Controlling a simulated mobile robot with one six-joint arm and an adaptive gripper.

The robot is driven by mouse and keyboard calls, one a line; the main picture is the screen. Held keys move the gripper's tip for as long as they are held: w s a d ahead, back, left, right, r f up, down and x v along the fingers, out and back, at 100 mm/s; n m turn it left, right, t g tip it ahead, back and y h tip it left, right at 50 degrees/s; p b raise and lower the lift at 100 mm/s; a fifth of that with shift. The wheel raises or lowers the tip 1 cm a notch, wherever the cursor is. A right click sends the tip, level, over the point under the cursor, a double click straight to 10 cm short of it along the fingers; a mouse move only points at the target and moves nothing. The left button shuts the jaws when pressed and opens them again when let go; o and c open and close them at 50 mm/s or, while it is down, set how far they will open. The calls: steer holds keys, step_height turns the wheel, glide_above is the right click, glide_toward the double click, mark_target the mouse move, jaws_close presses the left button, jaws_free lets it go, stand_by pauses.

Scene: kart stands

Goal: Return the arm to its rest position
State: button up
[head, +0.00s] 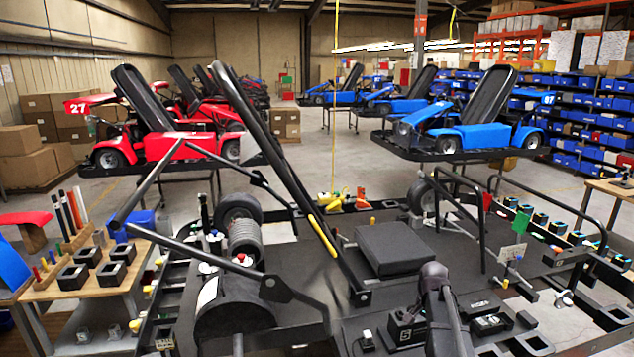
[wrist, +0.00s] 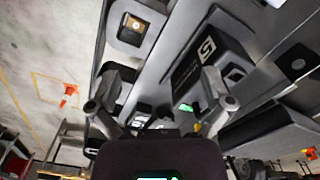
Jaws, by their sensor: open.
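My gripper (wrist: 160,97) shows in the wrist view with its two grey fingers spread wide apart. I see nothing held between them. Behind the fingers are black kart-stand parts, including a black box with a white mark (wrist: 205,58) near the right finger. A small green light (wrist: 186,107) glows between the fingers. In the head view a dark part of my arm (head: 436,290) rises at the lower middle, in front of the black kart stand (head: 300,190). The gripper's fingers cannot be made out in the head view.
A black seat-like block (head: 394,248) lies on the stand's deck. Small black boxes (head: 406,326) sit near my arm. A wooden side table (head: 110,275) stands at left. Red (head: 190,145) and blue (head: 460,120) karts stand behind. An orange cone (wrist: 69,95) stands on the floor.

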steer(key=s+a+f+n+b, duration=0.2)
steer(key=s+a+f+n, duration=0.1)
steer(key=s+a, duration=0.4)
steer(key=s+a+f+n+b, duration=0.3)
steer(key=s+a+n, duration=0.3)
steer(key=s, duration=0.5)
steer(key=shift+s+a+n, duration=0.15)
steer(key=shift+a+n, duration=0.15)
steer(key=shift+a, duration=0.25)
